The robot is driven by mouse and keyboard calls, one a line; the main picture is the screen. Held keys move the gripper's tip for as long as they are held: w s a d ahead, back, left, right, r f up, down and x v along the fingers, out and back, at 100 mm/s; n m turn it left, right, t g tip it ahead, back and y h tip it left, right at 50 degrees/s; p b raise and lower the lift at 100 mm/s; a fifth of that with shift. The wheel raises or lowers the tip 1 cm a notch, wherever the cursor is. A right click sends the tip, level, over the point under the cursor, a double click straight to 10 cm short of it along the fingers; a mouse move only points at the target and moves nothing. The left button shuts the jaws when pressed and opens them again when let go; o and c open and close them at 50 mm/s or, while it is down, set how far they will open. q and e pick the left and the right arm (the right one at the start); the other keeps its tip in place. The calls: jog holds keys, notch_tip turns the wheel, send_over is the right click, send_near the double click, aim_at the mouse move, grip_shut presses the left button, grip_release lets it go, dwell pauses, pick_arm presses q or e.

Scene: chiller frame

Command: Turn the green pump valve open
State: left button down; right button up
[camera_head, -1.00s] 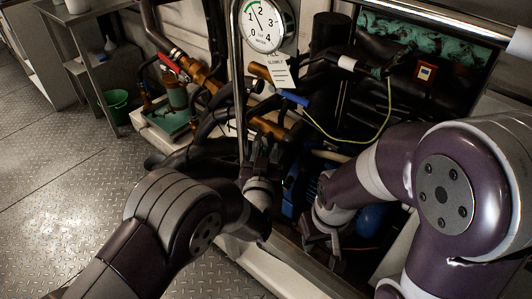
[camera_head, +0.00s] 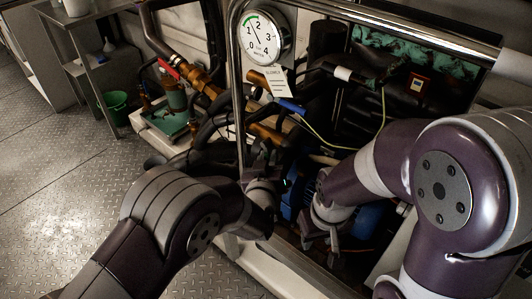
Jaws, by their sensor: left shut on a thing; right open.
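I cannot make out a green valve handle in the head view; the spot at my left gripper is dark and crowded. My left gripper (camera_head: 264,158) reaches in among the dark pipes, just right of the vertical metal rail. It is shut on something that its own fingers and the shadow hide. My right gripper (camera_head: 334,240) is open and empty, pointing down, lower and to the right of the left one. A round white pressure gauge (camera_head: 266,36) stands above the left gripper.
A bent metal rail (camera_head: 238,95) runs beside the gauge. A paper tag (camera_head: 278,82), a blue lever (camera_head: 291,106) and copper pipes (camera_head: 210,88) crowd behind the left gripper. A blue motor (camera_head: 366,220) lies behind the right gripper. The floor (camera_head: 60,200) at left is clear.

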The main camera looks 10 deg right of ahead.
pick_arm(q)
jog(key=shift+s+d+r+n+g+p, duration=0.2)
jog(key=shift+s+n+g+p, duration=0.1)
jog(key=shift+n+g+p, duration=0.25)
jog(key=shift+s+d+r+n+g+p, duration=0.1)
jog(key=shift+s+d+n+g+p, duration=0.2)
jog(key=shift+n+g, duration=0.3)
jog(key=shift+h, duration=0.3)
jog(key=c, duration=1.2)
grip_release()
jog(key=p+v, duration=0.2)
jog(key=v, duration=1)
jog(key=shift+s+r, duration=0.15)
jog(key=shift+s, duration=0.15)
